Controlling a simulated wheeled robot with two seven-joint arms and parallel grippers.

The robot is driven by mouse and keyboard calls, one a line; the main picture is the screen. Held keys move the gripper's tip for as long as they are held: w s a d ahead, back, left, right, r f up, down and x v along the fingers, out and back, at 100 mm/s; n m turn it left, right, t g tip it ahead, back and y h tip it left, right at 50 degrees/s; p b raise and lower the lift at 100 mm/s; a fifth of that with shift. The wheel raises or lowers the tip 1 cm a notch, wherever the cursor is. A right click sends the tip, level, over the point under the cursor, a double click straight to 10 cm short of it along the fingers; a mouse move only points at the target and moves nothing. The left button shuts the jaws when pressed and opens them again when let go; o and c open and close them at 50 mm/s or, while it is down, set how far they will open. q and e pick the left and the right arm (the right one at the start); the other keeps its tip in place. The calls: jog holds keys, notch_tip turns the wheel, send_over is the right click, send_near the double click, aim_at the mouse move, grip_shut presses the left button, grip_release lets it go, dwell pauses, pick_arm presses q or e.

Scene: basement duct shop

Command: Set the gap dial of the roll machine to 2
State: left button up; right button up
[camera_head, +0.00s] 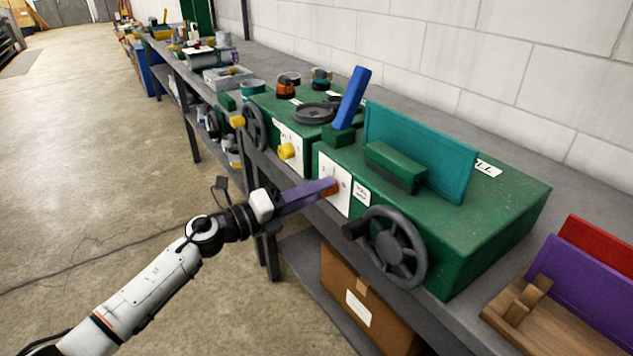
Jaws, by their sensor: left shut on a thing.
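The roll machine (490,205) is a green box on the bench, with a blue lever, a teal upright plate and a dark handwheel (396,248) on its front. Its gap dial has a white face plate (342,202) with small marks at the machine's front left. My left gripper (325,187), with long purple-grey fingers, comes from the left and is shut on this knob. The fingers cover part of the knob and plate, so I cannot read the setting. My right gripper is not in view.
A second green machine (290,112) with a yellow knob (287,151) and a dark handwheel stands just behind. Purple (580,290) and red panels stand in a wooden holder at the right. A cardboard box (365,305) is under the bench. The floor at left is clear.

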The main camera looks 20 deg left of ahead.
pick_arm(q)
jog(key=shift+n+p, duration=0.5)
jog(key=shift+n, duration=0.4)
jog(key=o, duration=1.1)
jog(key=shift+c, duration=0.2)
jog(key=b+v, duration=0.1)
jog(key=v, duration=0.9)
jog(key=shift+s+b, duration=0.2)
jog(key=shift+b, duration=0.15)
jog(key=shift+a, duration=0.1)
